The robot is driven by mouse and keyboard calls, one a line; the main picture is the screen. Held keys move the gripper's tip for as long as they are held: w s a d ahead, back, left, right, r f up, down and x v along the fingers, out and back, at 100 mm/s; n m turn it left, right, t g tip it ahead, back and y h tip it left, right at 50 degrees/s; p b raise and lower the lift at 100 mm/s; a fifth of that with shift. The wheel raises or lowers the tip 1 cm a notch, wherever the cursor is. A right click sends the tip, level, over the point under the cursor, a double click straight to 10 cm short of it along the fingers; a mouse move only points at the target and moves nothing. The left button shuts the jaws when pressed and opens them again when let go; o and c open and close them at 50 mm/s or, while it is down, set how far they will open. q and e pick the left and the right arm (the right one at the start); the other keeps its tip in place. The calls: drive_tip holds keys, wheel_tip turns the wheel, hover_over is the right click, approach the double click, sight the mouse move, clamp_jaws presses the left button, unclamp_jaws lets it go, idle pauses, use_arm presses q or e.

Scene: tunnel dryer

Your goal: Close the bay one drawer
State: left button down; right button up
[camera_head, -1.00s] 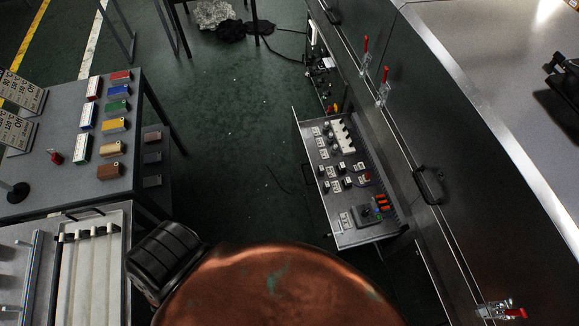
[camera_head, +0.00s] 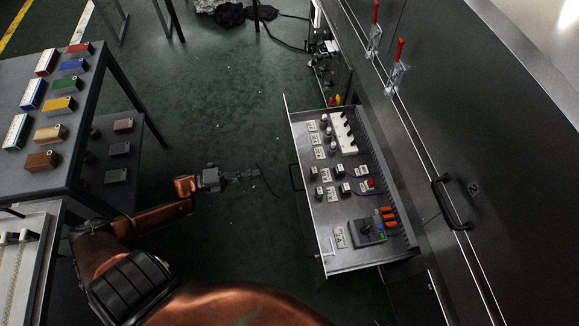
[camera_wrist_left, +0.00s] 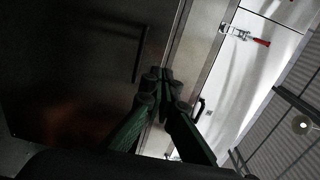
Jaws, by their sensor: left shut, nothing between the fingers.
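The open drawer (camera_head: 309,218) sticks out from the steel cabinet on the right in the head view. It holds white switches, labels and a small control box. Its dark front handle (camera_head: 297,177) faces left. My left gripper (camera_head: 257,173) is shut and empty. It points at the drawer's front from the left, with a gap to the handle. In the left wrist view the green fingers (camera_wrist_left: 160,78) meet at their tips before a dark panel with a bar handle (camera_wrist_left: 140,54). My right gripper is not in view.
The steel cabinet (camera_head: 440,110) has red-handled toggle clamps (camera_head: 373,32) and a black door handle (camera_head: 451,203). A table (camera_head: 75,130) with coloured blocks stands at left. The green floor (camera_head: 225,100) between table and drawer is largely clear. Cables lie at the back.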

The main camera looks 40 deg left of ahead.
use_arm(q)
drive_tip(key=b, duration=0.4)
approach(300, 166)
drive_tip(key=x, duration=0.4)
drive_tip(key=f+x, duration=0.1)
drive_tip(key=x, duration=0.1)
drive_tip(key=shift+w, duration=0.1)
drive_tip(key=shift+w+d+r, duration=0.15)
drive_tip(key=shift+w+d, duration=0.05)
drive_tip(key=shift+w, duration=0.15)
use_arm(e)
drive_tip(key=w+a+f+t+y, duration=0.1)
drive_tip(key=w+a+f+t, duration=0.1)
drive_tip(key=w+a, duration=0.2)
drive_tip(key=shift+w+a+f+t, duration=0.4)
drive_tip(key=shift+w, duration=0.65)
